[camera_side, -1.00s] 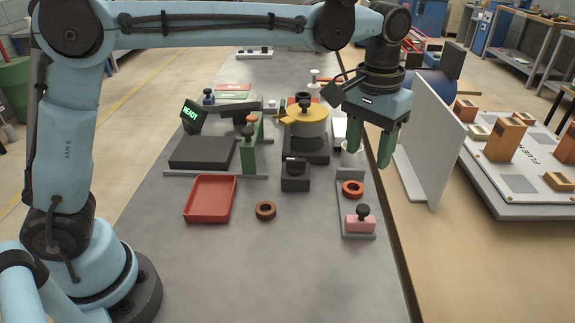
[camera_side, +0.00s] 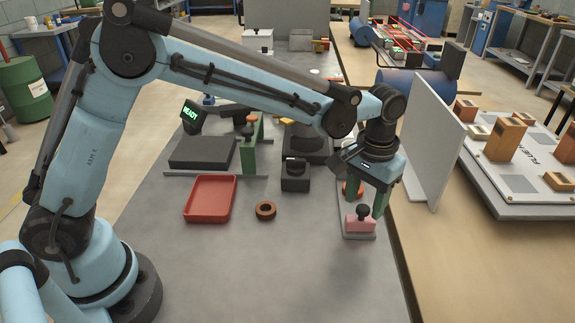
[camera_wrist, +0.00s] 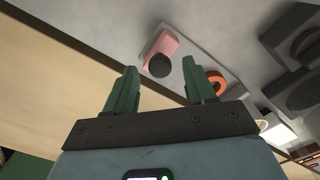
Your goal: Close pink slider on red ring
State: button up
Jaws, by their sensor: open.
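The pink slider (camera_side: 360,226) with its black knob (camera_side: 363,211) sits at the near end of a small grey base (camera_side: 347,234) by the table's right edge. The red ring (camera_side: 346,188) lies on that base behind the slider, apart from it and partly hidden by my gripper. In the wrist view, the slider (camera_wrist: 167,43) and ring (camera_wrist: 216,84) show with a gap between them. My gripper (camera_side: 366,208) is open and low over the base. Its green fingers appear on either side of the knob in the wrist view (camera_wrist: 159,65); I see no clear contact.
A loose brown ring (camera_side: 265,210) and a red tray (camera_side: 187,214) lie to the left. A black block (camera_side: 295,180) stands behind the ring. An upright white panel (camera_side: 428,140) stands close to the right of my gripper. The near table is clear.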

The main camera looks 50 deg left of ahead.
jog(key=shift+f, duration=0.6)
grip_shut()
